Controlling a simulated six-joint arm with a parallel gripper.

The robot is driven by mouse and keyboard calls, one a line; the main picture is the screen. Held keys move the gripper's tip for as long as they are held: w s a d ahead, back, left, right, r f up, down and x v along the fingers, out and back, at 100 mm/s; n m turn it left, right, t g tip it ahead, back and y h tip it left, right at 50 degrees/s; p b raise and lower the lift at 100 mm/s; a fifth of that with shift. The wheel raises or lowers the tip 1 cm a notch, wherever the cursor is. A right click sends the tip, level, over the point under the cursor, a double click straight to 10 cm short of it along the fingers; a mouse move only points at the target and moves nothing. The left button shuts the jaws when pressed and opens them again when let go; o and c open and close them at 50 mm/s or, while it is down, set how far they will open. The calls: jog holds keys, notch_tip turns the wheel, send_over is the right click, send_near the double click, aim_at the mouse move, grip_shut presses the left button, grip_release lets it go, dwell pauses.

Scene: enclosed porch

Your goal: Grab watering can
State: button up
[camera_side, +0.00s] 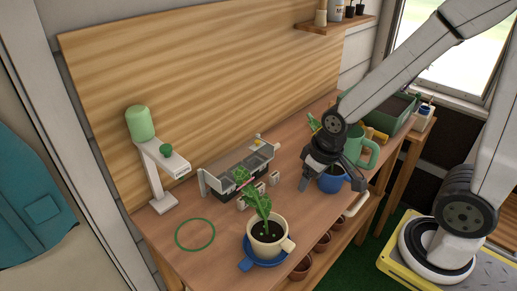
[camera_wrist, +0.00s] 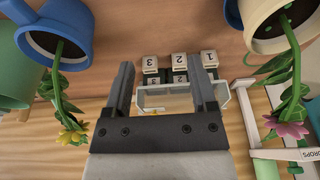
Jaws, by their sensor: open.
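A green can with a looped handle, likely the watering can (camera_side: 354,146), stands toward the right end of the wooden bench in the side view, partly hidden behind my gripper and the blue pot. A pale green rounded body at the left edge of the wrist view (camera_wrist: 14,72) appears to be the same can, cut off by the frame. My gripper (camera_side: 319,178) points down over the bench, beside the blue pot and left of the can. Its two fingers (camera_wrist: 162,78) are apart with nothing held between them.
A blue pot (camera_side: 331,183) with a yellow-flowered plant stands close to my gripper. A cream pot (camera_side: 266,247) sits on a blue saucer. Numbered blocks (camera_wrist: 179,60) lie near a grey tray (camera_side: 228,180). A dispenser stand (camera_side: 152,172) and green ring (camera_side: 180,246) are left.

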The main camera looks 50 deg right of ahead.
jog(key=shift+r, duration=0.1)
jog(key=shift+w+v, duration=0.65)
jog(key=shift+v, duration=2.2)
jog(key=d+m+g+y, duration=0.2)
jog(key=d+m, duration=1)
jog(key=d, duration=0.5)
jog(key=s+d+m+y, duration=0.1)
jog(key=s+d+m, duration=0.25)
jog(key=d, duration=0.25)
jog(key=s+d+m+y, duration=0.1)
jog(key=s+d+m, duration=0.1)
jog(key=d+m, duration=0.35)
jog(key=shift+n+y, duration=0.3)
jog(key=shift+n, duration=0.1)
jog(key=f, duration=0.4)
jog(key=shift+s+d+f, duration=0.3)
jog(key=shift+s+d, duration=0.05)
jog(key=shift+d, duration=0.05)
jog(key=shift+f, duration=0.1)
jog(key=shift+x, duration=1.2)
jog(key=shift+w+a, duration=0.1)
